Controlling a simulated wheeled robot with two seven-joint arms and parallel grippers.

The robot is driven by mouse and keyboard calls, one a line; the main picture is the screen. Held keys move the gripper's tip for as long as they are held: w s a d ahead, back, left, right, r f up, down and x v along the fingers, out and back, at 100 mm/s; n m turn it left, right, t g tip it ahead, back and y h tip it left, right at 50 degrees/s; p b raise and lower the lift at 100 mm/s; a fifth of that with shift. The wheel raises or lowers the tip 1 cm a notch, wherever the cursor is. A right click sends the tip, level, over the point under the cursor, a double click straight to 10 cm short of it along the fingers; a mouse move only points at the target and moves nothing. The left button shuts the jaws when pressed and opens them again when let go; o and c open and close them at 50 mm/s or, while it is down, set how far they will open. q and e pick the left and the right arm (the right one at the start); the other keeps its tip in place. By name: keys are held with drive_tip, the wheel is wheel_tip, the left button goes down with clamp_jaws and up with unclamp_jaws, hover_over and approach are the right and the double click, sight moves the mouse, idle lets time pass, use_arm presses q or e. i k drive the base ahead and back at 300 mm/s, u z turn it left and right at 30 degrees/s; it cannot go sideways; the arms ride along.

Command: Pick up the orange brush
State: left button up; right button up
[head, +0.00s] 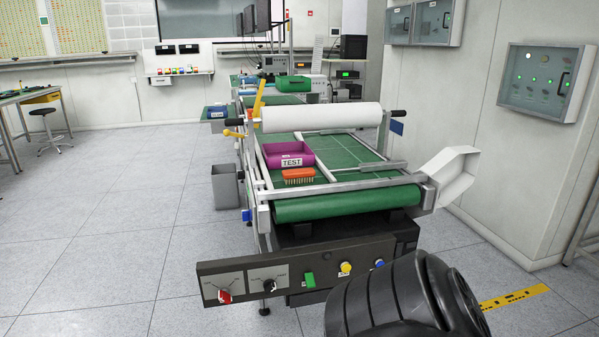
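The orange brush (298,174) lies on the green conveyor belt (335,206), near its close end, with its pale bristles facing down. It sits just in front of a purple bin (288,155) with a "TEST" label. I cannot tell whether the brush touches the bin. Neither of my grippers shows in the head view.
A white roll (320,117) spans the belt behind the bin. Metal rails edge the belt, and a white chute (453,177) sticks out at right. A control panel (310,272) with knobs and buttons is at the front. Grey floor (110,240) is open at left.

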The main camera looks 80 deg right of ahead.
sight(291, 176)
drive_tip(key=z, duration=1)
drive_tip(key=i, duration=1.1)
drive_tip(key=z, duration=1.1)
